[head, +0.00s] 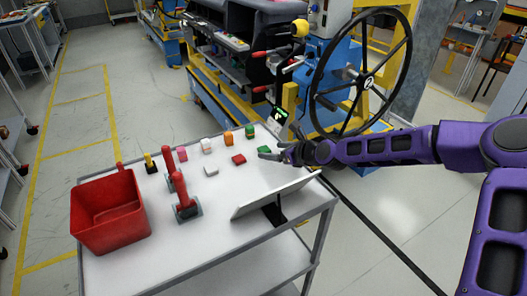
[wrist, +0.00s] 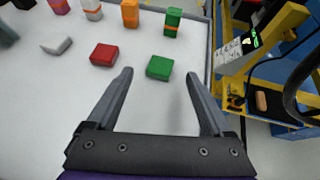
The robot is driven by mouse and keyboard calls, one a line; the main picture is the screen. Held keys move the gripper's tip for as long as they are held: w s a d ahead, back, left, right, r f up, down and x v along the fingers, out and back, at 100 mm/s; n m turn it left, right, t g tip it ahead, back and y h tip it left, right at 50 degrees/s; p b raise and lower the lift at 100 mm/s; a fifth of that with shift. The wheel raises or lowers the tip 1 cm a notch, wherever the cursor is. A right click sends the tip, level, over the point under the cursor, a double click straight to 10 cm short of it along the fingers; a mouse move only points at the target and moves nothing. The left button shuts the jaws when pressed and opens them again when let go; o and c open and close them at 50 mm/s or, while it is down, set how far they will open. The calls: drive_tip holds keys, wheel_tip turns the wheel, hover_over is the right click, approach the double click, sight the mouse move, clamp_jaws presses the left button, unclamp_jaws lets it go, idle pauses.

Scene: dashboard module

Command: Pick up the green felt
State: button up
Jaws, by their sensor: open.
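A flat green block (wrist: 159,67) lies on the white tabletop in the wrist view, in line with the gap between my fingertips. In the head view this flat green block (head: 263,149) is just beyond my fingers and partly hidden. A taller green piece with an orange band (wrist: 172,22) stands upright farther off; it also shows in the head view (head: 250,132). I cannot tell for certain which is the felt. My gripper (wrist: 160,73) is open and empty, its fingers pointing towards the flat green block. In the head view my gripper (head: 270,152) is over the table's right side.
A flat red block (wrist: 103,54) lies left of the flat green one. Orange (wrist: 130,13) and white (wrist: 92,10) pieces stand behind. A red bin (head: 110,212), red-handled tools (head: 184,195) and a tilted panel (head: 275,196) occupy the cart. A steering wheel (head: 362,77) stands behind my arm.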

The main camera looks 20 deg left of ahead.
sight(264, 151)
drive_tip(key=shift+x, duration=1.45)
clamp_jaws()
